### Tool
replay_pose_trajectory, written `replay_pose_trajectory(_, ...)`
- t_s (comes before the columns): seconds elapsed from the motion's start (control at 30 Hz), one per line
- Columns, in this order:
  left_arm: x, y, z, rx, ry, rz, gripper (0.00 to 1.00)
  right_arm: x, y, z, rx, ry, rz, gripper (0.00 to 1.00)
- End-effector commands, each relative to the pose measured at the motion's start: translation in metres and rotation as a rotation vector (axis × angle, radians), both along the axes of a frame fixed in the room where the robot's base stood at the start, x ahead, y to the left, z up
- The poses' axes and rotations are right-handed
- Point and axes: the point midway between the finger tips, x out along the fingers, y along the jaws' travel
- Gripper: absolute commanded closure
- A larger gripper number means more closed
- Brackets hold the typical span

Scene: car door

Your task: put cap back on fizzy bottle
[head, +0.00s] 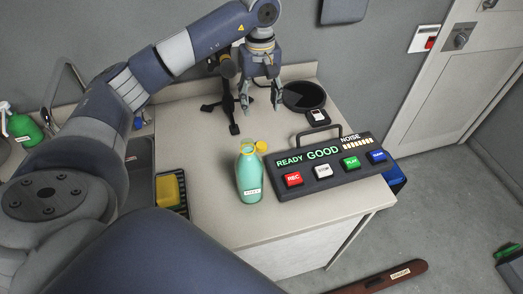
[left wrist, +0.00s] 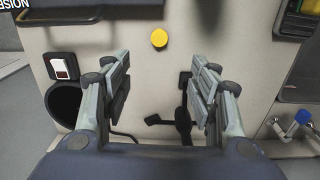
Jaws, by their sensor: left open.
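The green fizzy bottle (head: 249,176) stands upright on the counter in the head view, with a small label low on its front. The yellow cap (head: 262,147) shows just right of the bottle's neck. In the left wrist view the cap (left wrist: 159,38) lies by itself on the counter, at the top centre. My left gripper (head: 262,106) points down, open and empty, on the far side of the cap and bottle. In the left wrist view its fingers (left wrist: 163,82) are wide apart, with the cap beyond them. The bottle is outside the left wrist view. My right gripper is not seen.
A dark sound panel (head: 333,160) with coloured buttons stands right of the bottle. A black stand (head: 234,128) is left of my left gripper, and a black round thing (head: 304,95) is right of it. A yellow sponge (head: 170,190) sits in a rack at the counter's left.

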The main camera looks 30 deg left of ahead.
Motion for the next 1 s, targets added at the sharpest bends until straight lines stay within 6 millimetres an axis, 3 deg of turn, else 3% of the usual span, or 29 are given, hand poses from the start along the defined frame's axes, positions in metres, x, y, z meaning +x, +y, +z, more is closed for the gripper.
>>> replay_pose_trajectory(0.1, 0.0, 0.0, -0.028, 0.001, 0.001, 0.0, 0.45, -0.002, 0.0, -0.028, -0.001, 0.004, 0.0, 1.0)
replay_pose_trajectory(0.3, 0.0, 0.0, -0.047, 0.0, 0.0, 0.0, 0.45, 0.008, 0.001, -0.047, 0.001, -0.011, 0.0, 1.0)
replay_pose_trajectory(0.8, 0.0, 0.0, -0.051, 0.0, 0.001, 0.0, 0.45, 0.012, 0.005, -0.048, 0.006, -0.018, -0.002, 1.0)
replay_pose_trajectory(1.0, -0.001, 0.0, -0.077, 0.0, 0.006, 0.001, 0.45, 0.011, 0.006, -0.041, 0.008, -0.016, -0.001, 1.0)
